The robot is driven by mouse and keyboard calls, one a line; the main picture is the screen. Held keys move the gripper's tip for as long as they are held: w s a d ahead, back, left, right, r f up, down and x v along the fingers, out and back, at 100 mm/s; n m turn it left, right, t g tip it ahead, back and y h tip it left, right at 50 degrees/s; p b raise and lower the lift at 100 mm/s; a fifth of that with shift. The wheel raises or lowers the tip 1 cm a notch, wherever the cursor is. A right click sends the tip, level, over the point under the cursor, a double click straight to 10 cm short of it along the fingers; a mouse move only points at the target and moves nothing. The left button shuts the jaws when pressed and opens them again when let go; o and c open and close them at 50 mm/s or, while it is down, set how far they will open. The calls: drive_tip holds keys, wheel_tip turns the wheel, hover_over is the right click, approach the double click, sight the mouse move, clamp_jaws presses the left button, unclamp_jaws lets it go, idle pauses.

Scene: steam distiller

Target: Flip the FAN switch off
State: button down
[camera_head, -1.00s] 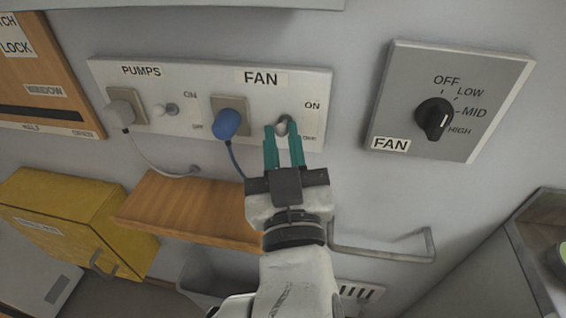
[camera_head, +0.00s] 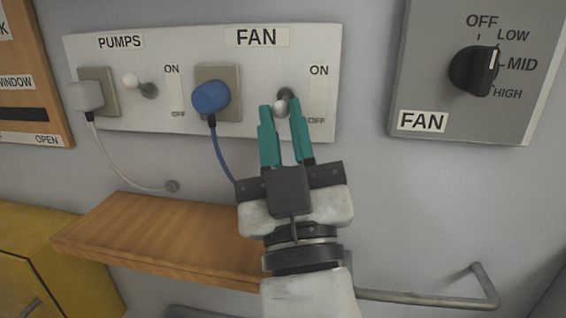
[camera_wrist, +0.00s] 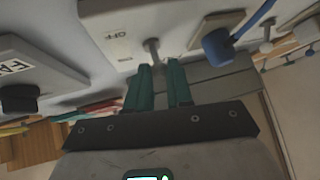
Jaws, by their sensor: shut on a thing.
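The FAN switch (camera_head: 281,108) is a small toggle with a round pale knob, on the white panel (camera_head: 208,145) beneath the FAN label. In the head view its knob hangs a little below its dark base, beside the ON and OFF marks. My gripper (camera_head: 280,105) has its two teal fingers on either side of the knob and is shut on it, though a narrow gap shows between the fingers. In the wrist view the grey switch stem (camera_wrist: 152,48) rises from the panel near the OFF mark, and its lower end is hidden between the fingers.
A blue plug (camera_head: 210,97) with a cord sits left of the switch. The PUMPS switch (camera_head: 131,81) and a white plug (camera_head: 87,95) are farther left. A FAN dial (camera_head: 472,71) is at right. A wooden shelf (camera_head: 160,235) and a metal rail (camera_head: 430,299) lie below.

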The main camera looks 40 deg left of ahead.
drive_tip(key=shift+f+n+y+b, duration=0.25)
drive_tip(key=shift+n+y+b, duration=0.25)
drive_tip(key=shift+b, duration=0.65)
drive_tip(key=c, duration=1)
unclamp_jaws()
drive_tip(key=shift+w, duration=0.1)
